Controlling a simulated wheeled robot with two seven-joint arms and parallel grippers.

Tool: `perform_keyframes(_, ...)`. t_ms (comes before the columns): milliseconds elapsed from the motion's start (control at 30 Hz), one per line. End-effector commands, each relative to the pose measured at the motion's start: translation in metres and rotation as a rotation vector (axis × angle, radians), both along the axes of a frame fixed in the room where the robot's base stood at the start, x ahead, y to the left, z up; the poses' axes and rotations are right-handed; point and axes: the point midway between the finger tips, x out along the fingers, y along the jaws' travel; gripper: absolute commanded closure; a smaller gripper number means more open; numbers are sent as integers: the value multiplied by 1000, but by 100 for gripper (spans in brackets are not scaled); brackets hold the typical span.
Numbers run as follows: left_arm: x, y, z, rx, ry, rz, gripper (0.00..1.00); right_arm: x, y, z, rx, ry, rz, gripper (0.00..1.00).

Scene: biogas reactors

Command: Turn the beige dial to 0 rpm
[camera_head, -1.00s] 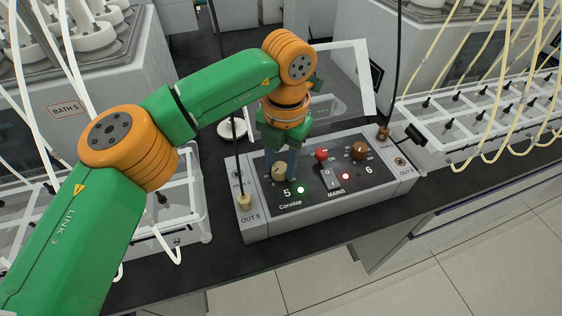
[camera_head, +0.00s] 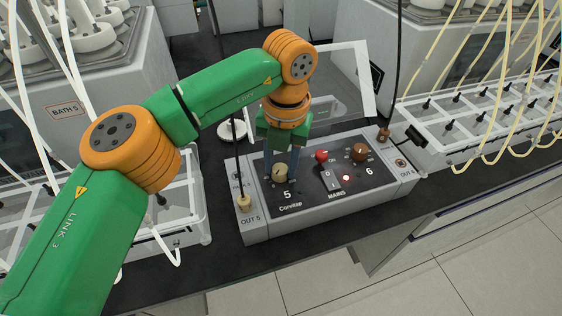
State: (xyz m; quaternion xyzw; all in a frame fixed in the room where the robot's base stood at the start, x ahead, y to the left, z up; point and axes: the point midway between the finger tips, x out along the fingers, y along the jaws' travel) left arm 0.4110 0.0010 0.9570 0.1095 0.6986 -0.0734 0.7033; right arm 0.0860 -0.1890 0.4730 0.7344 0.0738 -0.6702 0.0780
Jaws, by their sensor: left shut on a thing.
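The beige dial (camera_head: 280,173) sits on the left side of the grey control box (camera_head: 330,216), above the label "5". My left gripper (camera_head: 281,168) points down over the box from behind, its blue-grey fingers around the dial, and is shut on it. The dial's scale is too small and too covered to read. No green light shows beside the "5". My right gripper is not in view.
The box also bears a red knob (camera_head: 321,156), a brown dial (camera_head: 359,152) above "6", a mains switch (camera_head: 331,179) and a lit red lamp (camera_head: 346,178). A rack with yellow tubes (camera_head: 470,128) stands at right.

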Motion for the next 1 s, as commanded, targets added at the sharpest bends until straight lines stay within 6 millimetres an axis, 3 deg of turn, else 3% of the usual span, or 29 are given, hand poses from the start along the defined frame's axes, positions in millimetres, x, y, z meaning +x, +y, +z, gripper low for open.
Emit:
perform_keyframes(67, 0, 0, -1, 1, 2, 1, 100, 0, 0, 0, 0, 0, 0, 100)
perform_keyframes(100, 0, 0, -1, 1, 2, 1, 56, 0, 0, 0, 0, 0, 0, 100)
perform_keyframes(200, 0, 0, -1, 1, 2, 0, 29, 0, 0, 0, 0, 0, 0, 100)
perform_keyframes(533, 0, 0, 4, 0, -1, 1, 29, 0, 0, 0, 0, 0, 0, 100)
perform_keyframes(800, -1, -3, 61, 0, -2, 1, 29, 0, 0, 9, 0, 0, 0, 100)
perform_keyframes(1000, -1, -3, 71, 1, 1, 0, 29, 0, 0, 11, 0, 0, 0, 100)
